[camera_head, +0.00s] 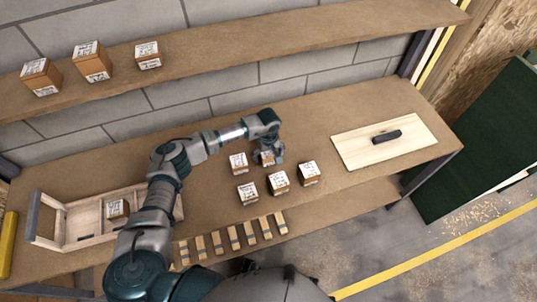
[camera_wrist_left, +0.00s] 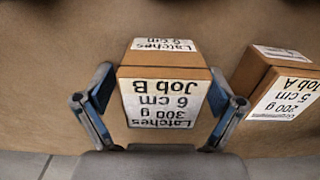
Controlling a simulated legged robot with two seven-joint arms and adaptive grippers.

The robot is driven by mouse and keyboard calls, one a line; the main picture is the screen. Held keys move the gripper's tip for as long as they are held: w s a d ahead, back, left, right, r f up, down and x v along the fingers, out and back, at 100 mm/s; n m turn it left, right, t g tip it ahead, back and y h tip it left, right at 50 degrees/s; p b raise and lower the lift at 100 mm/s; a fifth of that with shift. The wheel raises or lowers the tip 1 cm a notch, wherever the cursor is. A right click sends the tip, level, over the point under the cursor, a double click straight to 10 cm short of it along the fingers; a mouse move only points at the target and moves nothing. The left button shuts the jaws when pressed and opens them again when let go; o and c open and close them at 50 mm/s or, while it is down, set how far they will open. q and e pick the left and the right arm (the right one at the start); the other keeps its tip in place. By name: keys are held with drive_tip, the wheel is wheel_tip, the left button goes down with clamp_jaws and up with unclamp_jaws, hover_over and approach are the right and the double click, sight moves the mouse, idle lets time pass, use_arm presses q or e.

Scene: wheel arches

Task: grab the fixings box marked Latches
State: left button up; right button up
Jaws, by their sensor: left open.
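The Latches box (camera_wrist_left: 160,100) is a brown carton with white labels; its front label, upside down in the left wrist view, reads Latches, 300 g, 6 cm, Job B. My left gripper (camera_wrist_left: 160,85) is open, with one finger on each side of this box. I cannot tell whether the fingers touch it. In the head view my left gripper (camera_head: 269,153) is over the back of the box group, and the Latches box (camera_head: 266,159) is partly hidden under it. My right gripper is not in view.
A neighbouring box (camera_wrist_left: 285,90) marked 200 g, 5 cm stands close beside. More boxes (camera_head: 277,183) stand in front. Several wooden blocks (camera_head: 235,238) line the front. A wooden tray (camera_head: 60,222) is left, a pale board (camera_head: 360,148) right. Three boxes (camera_head: 92,62) sit on the shelf.

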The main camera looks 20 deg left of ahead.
use_arm(q)
drive_tip(key=shift+a, duration=0.2)
drive_tip(key=c, duration=0.8)
drive_tip(key=shift+d, duration=0.1)
drive_tip(key=c, duration=0.7)
